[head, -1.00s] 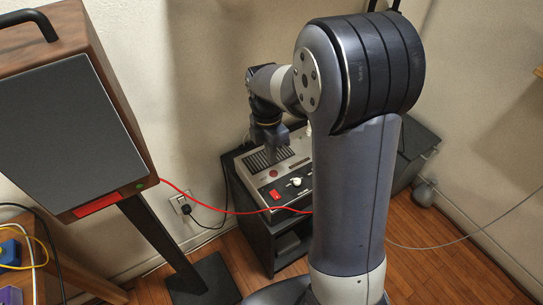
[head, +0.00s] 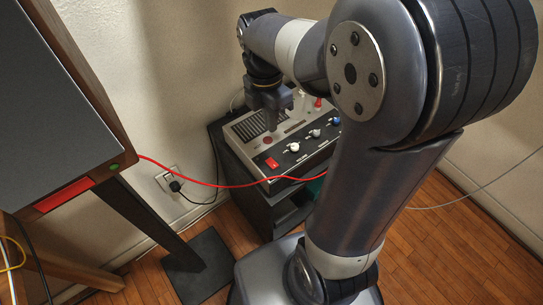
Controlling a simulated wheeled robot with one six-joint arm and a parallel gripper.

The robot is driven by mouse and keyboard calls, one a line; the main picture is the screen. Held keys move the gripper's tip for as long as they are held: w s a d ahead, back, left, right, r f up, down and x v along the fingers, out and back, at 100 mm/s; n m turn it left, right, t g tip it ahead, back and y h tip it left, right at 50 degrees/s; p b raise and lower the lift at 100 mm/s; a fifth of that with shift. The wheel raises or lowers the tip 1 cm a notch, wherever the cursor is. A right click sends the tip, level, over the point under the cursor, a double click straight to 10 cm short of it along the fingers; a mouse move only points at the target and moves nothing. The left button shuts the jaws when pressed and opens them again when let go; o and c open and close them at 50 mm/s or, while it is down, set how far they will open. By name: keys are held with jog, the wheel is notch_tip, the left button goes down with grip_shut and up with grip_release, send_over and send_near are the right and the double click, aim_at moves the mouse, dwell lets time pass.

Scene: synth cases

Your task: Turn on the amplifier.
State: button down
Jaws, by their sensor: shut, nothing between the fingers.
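The amplifier (head: 246,125) is a low grey and black unit on a dark stand in the head view. Its sloped black front panel carries a red rocker switch (head: 272,163) at the left end and a row of knobs, the nearest a white knob (head: 293,147). I cannot tell whether the switch is on or off. My gripper (head: 271,129) points down over the amplifier's top, behind the red switch. It is shut and empty. I cannot tell if its tips touch the top. My arm hides the amplifier's right end.
A red cable (head: 215,185) runs from the speaker past the front of the stand (head: 262,208). The large speaker (head: 50,120) on a black post fills the left. A wall socket (head: 170,180) holds a black plug.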

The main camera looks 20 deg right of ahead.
aim_at(275, 166)
jog(key=f+b, duration=0.1)
jog(key=f, duration=0.3)
jog(key=s+f+b, duration=0.1)
jog(key=f, duration=0.4)
jog(key=f+b, duration=0.1)
jog(key=f, duration=0.3)
jog(key=shift+s+d+f, duration=0.25)
jog(key=shift+s+f, duration=0.05)
jog(key=shift+f, duration=0.1)
jog(key=shift+s+f, duration=0.1)
jog(key=shift+f, duration=0.1)
jog(key=shift+w+a+r, duration=0.2)
jog(key=shift+w, duration=0.6)
